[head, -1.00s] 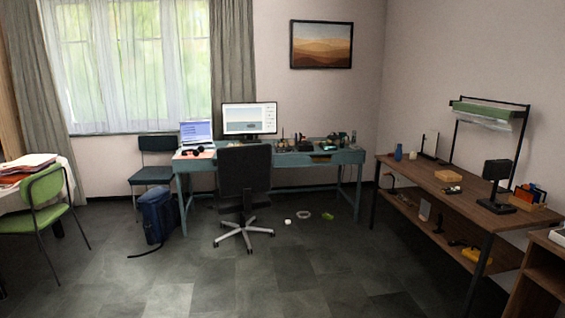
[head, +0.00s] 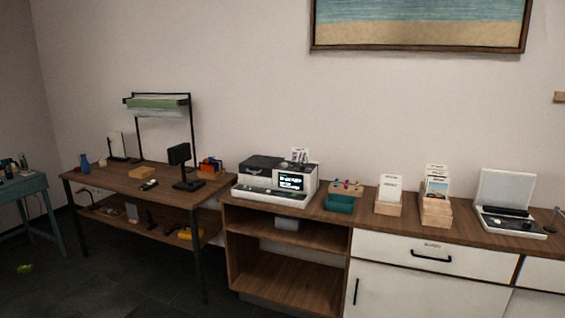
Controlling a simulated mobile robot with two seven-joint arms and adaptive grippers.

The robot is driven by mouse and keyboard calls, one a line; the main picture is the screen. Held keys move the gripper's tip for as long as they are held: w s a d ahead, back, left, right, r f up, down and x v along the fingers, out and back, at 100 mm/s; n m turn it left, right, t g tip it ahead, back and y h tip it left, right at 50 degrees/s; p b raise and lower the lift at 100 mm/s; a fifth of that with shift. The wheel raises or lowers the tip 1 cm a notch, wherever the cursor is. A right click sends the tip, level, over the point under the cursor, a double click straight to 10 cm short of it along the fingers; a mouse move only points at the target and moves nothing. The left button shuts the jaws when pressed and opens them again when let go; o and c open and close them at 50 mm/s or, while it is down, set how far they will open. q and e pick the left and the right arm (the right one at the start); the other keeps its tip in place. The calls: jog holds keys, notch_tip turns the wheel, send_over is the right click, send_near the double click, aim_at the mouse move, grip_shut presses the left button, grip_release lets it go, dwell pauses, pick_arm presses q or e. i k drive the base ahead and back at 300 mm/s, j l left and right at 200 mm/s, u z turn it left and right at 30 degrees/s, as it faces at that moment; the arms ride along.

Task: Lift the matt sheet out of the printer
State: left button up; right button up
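A white and dark-grey machine with a lit display, which looks like the printer (head: 242,192), stands on the wooden cabinet top in the middle of the head view. A small pale printed sheet (head: 299,156) stands upright at its back right; I cannot tell whether it is in the machine or behind it, or whether it is matt. Neither of my grippers is in view.
Right of the printer are a teal tray (head: 339,203), wooden card holders (head: 388,207) and a white device with a raised lid (head: 507,188). A wooden workbench (head: 118,182) with a lamp-like black stand (head: 181,164) is at left. Dark floor shows at lower left.

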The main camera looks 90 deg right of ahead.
aim_at(298, 154)
jog(key=z, duration=2.9)
jog(key=i+j, duration=0.1)
jog(key=i, duration=0.95)
